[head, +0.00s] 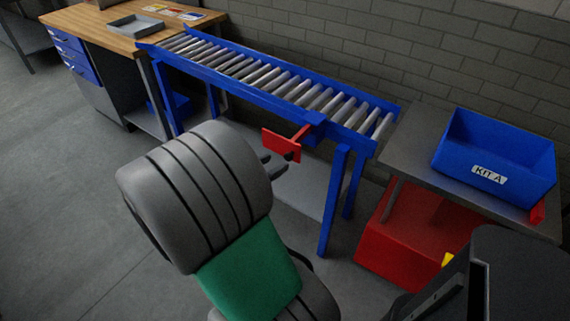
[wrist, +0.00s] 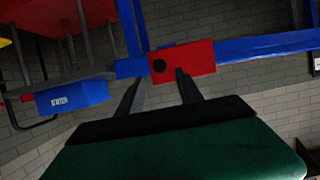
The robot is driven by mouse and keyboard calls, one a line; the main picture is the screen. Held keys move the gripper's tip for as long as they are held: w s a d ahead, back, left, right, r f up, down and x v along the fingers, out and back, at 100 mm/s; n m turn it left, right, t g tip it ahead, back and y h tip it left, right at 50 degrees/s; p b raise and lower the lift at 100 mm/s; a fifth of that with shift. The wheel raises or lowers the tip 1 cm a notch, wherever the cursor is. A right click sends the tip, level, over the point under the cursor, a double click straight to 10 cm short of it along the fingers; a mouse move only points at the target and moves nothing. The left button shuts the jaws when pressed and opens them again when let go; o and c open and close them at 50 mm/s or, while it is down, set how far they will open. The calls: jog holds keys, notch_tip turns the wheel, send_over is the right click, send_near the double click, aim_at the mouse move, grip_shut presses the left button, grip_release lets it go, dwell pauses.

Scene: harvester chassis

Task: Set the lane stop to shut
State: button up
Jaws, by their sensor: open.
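The lane stop shows as a red plate (head: 281,146) on a short red arm that sticks out from the front blue rail of the roller conveyor (head: 265,78). In the wrist view the red plate (wrist: 200,58) has a black round spot near its left end and sits in front of the blue rail (wrist: 265,46). My gripper (head: 271,164) is open and empty, close to the plate in the head view. In the wrist view my gripper (wrist: 157,76) has one finger overlapping the plate's lower edge and the other left of it. I cannot tell if they touch.
A blue KIT A bin (head: 494,160) stands on a grey table (head: 405,150) at the right, with a red bin (head: 400,245) below. A wooden workbench (head: 110,22) with a grey tray (head: 136,26) is at the back left. Blue conveyor legs (head: 333,205) stand near my gripper.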

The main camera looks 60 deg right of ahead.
aim_at(287, 157)
jog(key=x, duration=0.6)
jog(key=shift+d+f, duration=0.1)
jog(key=shift+d, duration=0.2)
jog(key=shift+c, duration=0.2)
grip_shut()
dwell(0.8)
